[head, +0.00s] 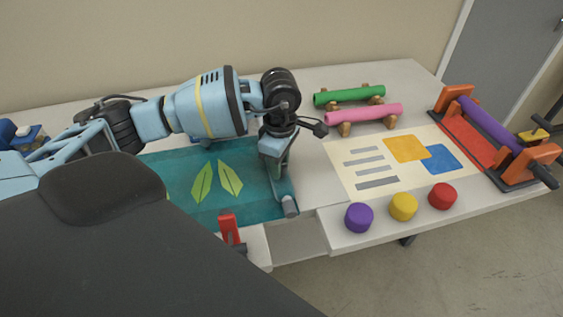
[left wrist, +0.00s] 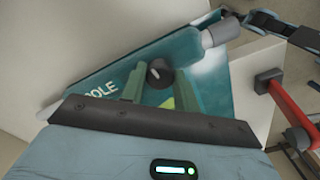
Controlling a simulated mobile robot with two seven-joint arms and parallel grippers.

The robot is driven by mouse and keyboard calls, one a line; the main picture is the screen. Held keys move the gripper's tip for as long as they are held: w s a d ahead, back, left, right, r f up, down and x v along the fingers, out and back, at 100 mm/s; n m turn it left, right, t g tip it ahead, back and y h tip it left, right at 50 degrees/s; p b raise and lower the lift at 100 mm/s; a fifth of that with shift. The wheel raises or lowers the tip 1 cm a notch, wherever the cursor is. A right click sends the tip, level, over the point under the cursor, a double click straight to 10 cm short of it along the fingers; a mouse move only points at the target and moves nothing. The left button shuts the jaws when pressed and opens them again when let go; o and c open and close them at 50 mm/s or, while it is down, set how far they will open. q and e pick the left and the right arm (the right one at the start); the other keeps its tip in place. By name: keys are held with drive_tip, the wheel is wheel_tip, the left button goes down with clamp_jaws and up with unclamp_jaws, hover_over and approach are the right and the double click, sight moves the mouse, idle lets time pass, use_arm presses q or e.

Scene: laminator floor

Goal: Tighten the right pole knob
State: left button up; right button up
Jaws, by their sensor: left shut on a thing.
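The right pole knob (left wrist: 158,73) is small, round and dark with a pale mark. In the left wrist view it sits between the two greenish fingers of my left gripper (left wrist: 159,88), which is shut on it. In the head view my left gripper (head: 277,172) points down at the right edge of the teal leaf banner (head: 179,187), and hides the knob. A grey pole end (head: 290,207) sticks out at the banner's front right corner; it also shows in the left wrist view (left wrist: 222,32). My right gripper is not in view.
A red clamp (head: 229,229) stands at the table's front edge. A printed sheet (head: 348,187), purple (head: 359,217), yellow (head: 403,206) and red (head: 442,196) pucks lie right. Green (head: 349,95) and pink (head: 363,114) rolls lie behind; an orange roller stand (head: 540,160) is far right.

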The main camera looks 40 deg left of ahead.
use_arm(q)
drive_tip(key=shift+r+m, duration=0.1)
drive_tip(key=shift+m, duration=0.5)
drive_tip(key=o, duration=1)
drive_tip(key=shift+c, duration=0.2)
drive_tip(key=shift+r, duration=3.9)
